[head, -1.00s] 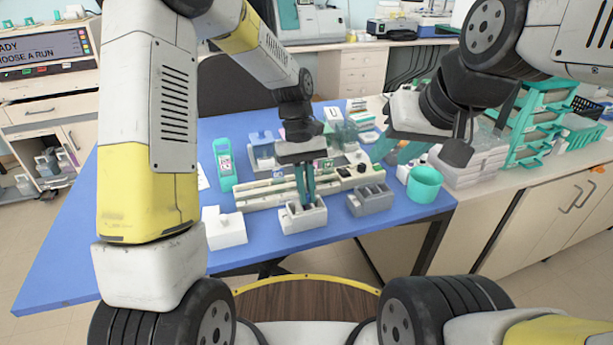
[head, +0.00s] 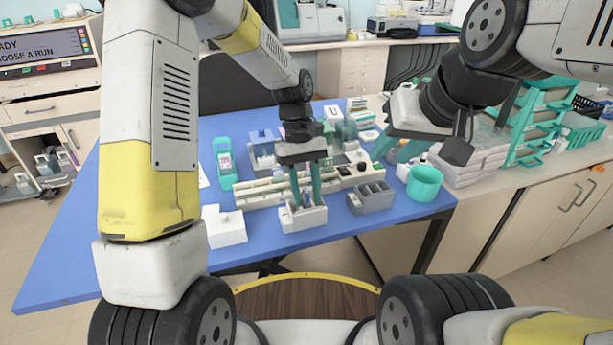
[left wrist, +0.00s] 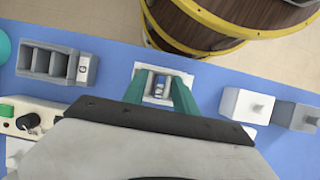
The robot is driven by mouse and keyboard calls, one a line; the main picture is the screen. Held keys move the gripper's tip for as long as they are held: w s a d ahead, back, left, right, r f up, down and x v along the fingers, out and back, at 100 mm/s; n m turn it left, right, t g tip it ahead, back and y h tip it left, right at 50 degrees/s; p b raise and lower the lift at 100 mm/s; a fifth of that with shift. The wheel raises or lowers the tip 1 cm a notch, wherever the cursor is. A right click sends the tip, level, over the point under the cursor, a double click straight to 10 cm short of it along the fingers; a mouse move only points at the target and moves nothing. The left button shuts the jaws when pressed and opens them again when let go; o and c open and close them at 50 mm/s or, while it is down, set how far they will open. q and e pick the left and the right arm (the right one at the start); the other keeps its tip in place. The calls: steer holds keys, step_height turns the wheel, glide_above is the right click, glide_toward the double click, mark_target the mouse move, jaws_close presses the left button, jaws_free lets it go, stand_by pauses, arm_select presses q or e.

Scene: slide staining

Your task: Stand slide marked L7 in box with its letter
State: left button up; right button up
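My left gripper (head: 305,191) is open, its teal fingers spread over a small white box (head: 302,219) at the table's front. In the left wrist view the fingers (left wrist: 159,94) stand either side of the white box (left wrist: 146,100), with a small pale and dark piece, probably the slide (left wrist: 160,87), inside. Its mark and the box's letter are not readable. A grey slotted box (head: 371,199) stands to the right; in the left wrist view it (left wrist: 50,63) bears a G. My right gripper (head: 397,152) looks open and empty, above the table's right side.
A white block (head: 224,228) stands left of the white box. A long pale rack (head: 258,192) lies behind. A teal cup (head: 424,184) is at the right edge and a teal handheld device (head: 224,163) at the left. The blue table's left part is clear.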

arm_select(q)
steer(key=d+v, duration=0.1)
steer(key=v, duration=0.6)
steer(key=shift+a+r, duration=0.35)
steer(key=shift+a, duration=0.2)
